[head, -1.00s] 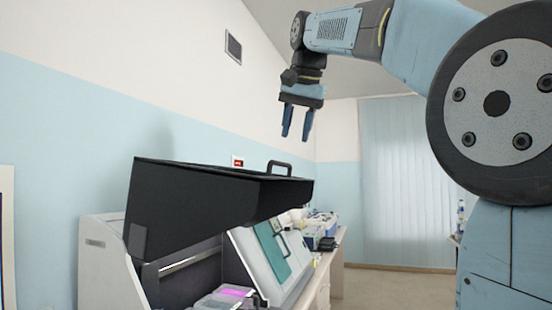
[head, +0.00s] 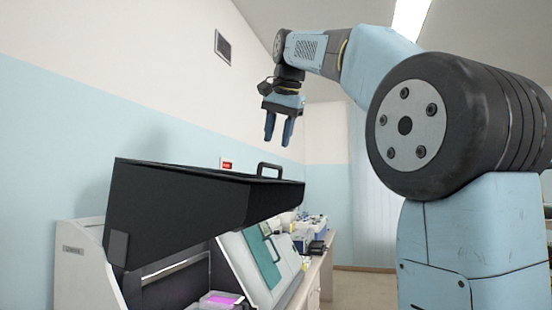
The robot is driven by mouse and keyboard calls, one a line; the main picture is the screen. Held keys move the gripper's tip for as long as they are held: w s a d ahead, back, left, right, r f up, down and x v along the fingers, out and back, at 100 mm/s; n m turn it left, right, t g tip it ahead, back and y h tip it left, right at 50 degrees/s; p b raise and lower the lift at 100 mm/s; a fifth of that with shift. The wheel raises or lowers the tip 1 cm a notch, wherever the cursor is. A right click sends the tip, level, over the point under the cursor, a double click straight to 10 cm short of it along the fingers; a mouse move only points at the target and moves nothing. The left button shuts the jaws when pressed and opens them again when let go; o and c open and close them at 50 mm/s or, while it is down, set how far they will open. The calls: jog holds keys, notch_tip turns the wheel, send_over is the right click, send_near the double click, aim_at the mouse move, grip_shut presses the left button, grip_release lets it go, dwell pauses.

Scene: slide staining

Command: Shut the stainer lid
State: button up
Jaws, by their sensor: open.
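The stainer is a white and grey machine (head: 78,262) at the lower left of the head view. Its black lid (head: 180,205) is raised, with a dark gap under it. A black handle (head: 270,167) stands on the lid's top near its right end. My gripper (head: 279,143) points down, open and empty, above the handle in the picture and apart from it. A tray with a magenta patch (head: 222,300) shows inside the stainer under the lid. The stainer's lower part is cut off by the frame.
A sloped panel with a teal area (head: 264,256) stands at the stainer's right. Other lab equipment (head: 309,228) sits farther along the bench. Open floor (head: 362,284) shows to the right.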

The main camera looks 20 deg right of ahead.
jog(key=x, duration=0.6)
jog(key=shift+w+f, duration=0.15)
jog(key=shift+f, duration=0.1)
grip_shut()
dwell(0.4)
